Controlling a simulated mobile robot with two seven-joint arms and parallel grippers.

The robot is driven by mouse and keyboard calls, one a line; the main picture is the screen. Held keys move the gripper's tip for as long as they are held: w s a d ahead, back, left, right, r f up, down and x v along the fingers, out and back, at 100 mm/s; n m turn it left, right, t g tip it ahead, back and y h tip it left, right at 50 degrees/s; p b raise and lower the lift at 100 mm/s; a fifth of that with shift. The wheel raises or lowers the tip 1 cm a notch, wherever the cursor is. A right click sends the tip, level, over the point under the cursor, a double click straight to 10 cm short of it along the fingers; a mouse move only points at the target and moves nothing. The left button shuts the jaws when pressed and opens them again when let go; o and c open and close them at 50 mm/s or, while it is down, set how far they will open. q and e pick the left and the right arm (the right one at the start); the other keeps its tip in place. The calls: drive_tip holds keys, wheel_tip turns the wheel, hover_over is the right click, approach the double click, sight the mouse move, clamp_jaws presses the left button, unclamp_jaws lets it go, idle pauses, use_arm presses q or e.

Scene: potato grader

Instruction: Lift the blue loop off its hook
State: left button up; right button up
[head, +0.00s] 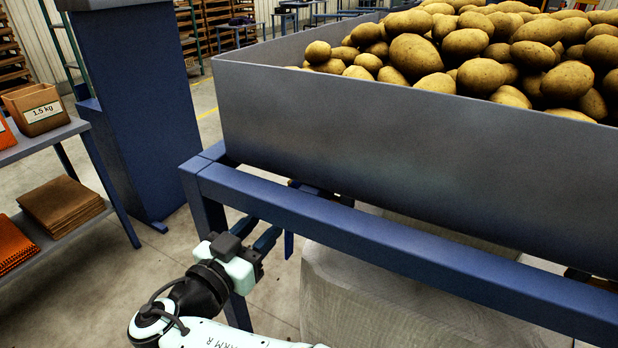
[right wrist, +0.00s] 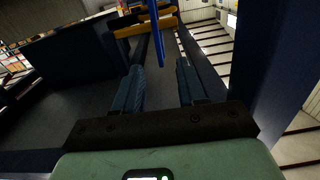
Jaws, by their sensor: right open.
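In the right wrist view a narrow bright blue strip (right wrist: 158,35), which looks like the blue loop, hangs upright ahead of my right gripper (right wrist: 160,68). The two blue fingers are spread and nothing is between them. An orange-yellow bar (right wrist: 146,26) crosses behind the strip. The hook itself is not clear. In the head view my right gripper (head: 265,232) is beside the blue frame, below the bin; the loop cannot be made out there. My left gripper is not in view.
A blue frame rail (head: 400,255) runs under the grey bin (head: 400,140) full of potatoes (head: 480,75), close to my right arm. A pale block (head: 375,300) stands beneath. A blue column (head: 135,110) and a shelf with bags (head: 42,108) are at left.

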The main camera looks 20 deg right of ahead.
drive_tip(key=x, duration=0.8)
drive_tip(key=r+x, duration=0.1)
drive_tip(key=x, duration=0.4)
drive_tip(key=shift+d, duration=0.15)
clamp_jaws()
